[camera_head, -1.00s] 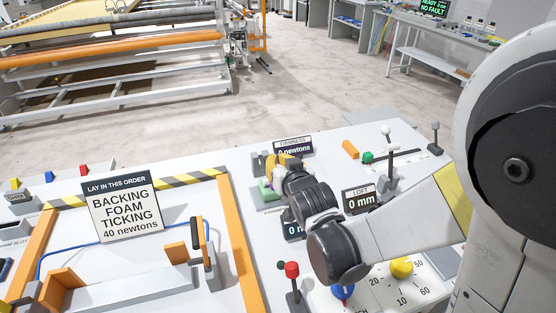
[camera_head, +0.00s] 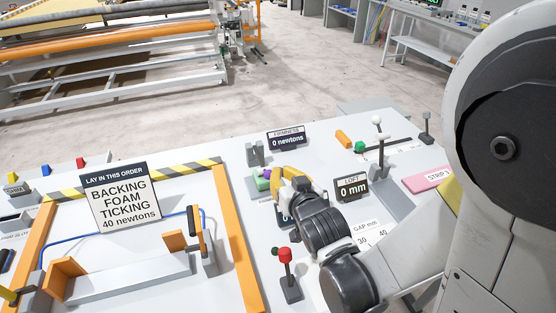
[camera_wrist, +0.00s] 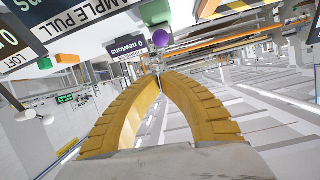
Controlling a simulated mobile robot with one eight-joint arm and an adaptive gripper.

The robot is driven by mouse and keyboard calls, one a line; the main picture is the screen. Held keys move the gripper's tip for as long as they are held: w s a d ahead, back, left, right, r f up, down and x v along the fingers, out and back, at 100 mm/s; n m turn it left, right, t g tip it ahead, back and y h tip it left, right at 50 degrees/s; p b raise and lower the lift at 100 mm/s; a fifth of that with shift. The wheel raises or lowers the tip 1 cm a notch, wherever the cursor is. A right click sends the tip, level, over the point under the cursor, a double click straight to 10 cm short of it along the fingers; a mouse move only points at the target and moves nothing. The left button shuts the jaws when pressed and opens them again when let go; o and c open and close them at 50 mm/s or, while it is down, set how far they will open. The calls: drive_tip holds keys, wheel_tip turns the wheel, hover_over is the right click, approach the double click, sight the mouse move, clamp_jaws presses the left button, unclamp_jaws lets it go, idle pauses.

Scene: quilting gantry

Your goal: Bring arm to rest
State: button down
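My arm reaches from the right over the white console. My gripper (camera_head: 285,182) has yellow fingers and is beside a purple knob (camera_head: 262,174) and a green block (camera_head: 260,184) in the head view. In the wrist view, the fingertips of my gripper (camera_wrist: 157,76) come together with nothing seen between them. The purple knob (camera_wrist: 162,40) and green block (camera_wrist: 156,12) show beyond the tips there, apart from them. The gripper partly covers a dark display below it in the head view.
The firmness display (camera_head: 287,138) reads 0 newtons; the loft display (camera_head: 351,187) reads 0 mm. A red-knobbed lever (camera_head: 287,272) and a white-knobbed lever (camera_head: 380,150) stand close to the arm. An order sign (camera_head: 120,198) stands left. The floor (camera_head: 300,70) beyond is clear.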

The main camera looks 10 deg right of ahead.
drive_tip(key=shift+s+f, duration=0.3)
drive_tip(key=shift+f, duration=0.05)
drive_tip(key=shift+d+r, duration=0.15)
drive_tip(key=shift+d, duration=0.1)
drive_tip(key=s+d+r+g+h, duration=0.1)
drive_tip(key=s+d+g, duration=0.2)
drive_tip(key=s, duration=0.6)
drive_tip(key=s+d+r+g+h, duration=0.1)
drive_tip(key=s+d+r+g, duration=0.1)
drive_tip(key=s+d+g, duration=0.2)
drive_tip(key=s+d, duration=0.2)
drive_tip(key=s, duration=0.2)
drive_tip(key=shift+s+d+r+m, duration=0.2)
drive_tip(key=shift+s+d+m, duration=0.15)
drive_tip(key=shift+d+m, duration=0.05)
idle(0.6)
